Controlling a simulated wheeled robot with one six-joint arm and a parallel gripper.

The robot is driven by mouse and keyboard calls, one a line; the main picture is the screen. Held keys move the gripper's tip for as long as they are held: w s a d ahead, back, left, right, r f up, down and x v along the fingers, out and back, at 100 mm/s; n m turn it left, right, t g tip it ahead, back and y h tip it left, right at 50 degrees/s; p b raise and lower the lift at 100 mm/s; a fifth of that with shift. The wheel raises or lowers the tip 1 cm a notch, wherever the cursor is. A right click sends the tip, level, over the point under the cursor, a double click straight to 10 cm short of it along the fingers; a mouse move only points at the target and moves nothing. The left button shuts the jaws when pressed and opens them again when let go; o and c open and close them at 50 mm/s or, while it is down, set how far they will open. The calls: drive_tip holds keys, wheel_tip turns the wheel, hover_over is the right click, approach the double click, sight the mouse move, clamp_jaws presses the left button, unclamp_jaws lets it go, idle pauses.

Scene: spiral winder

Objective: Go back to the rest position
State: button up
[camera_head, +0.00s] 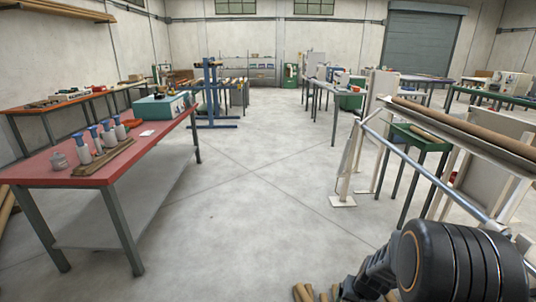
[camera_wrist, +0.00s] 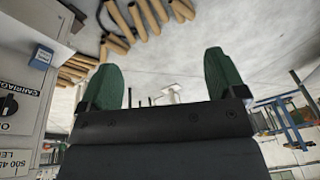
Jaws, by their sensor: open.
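My gripper (camera_wrist: 162,60) shows in the wrist view with its two green fingers spread apart and nothing between them. In the head view my black arm fills the lower right corner, and my gripper cannot be made out there. The winder's long brown tube (camera_head: 470,125) lies along a slanted rail at the right in the head view. In the wrist view a grey panel (camera_wrist: 30,95) with a black dial and partly readable lettering stands close at the left of my gripper.
Several brown cardboard tubes (camera_wrist: 140,18) lie on the floor in the wrist view. A red-topped table (camera_head: 150,145) with bottles stands at the left in the head view. A green stand (camera_head: 415,138) is beside the winder. The floor (camera_head: 240,190) between is clear.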

drive_tip(key=s+a+r+n+p, duration=0.1)
drive_tip(key=s+a+r+p, duration=0.2)
drive_tip(key=r, duration=0.7)
drive_tip(key=s+a+r+n+p, duration=0.2)
drive_tip(key=s+a+r+p, duration=0.1)
drive_tip(key=r, duration=0.8)
drive_tip(key=s+a+r+n+t+p, duration=0.1)
drive_tip(key=s+a+r+p, duration=0.3)
drive_tip(key=r, duration=0.6)
drive_tip(key=shift+a+r+p, duration=0.25)
drive_tip(key=shift+a+p, duration=0.2)
drive_tip(key=shift+p, duration=0.2)
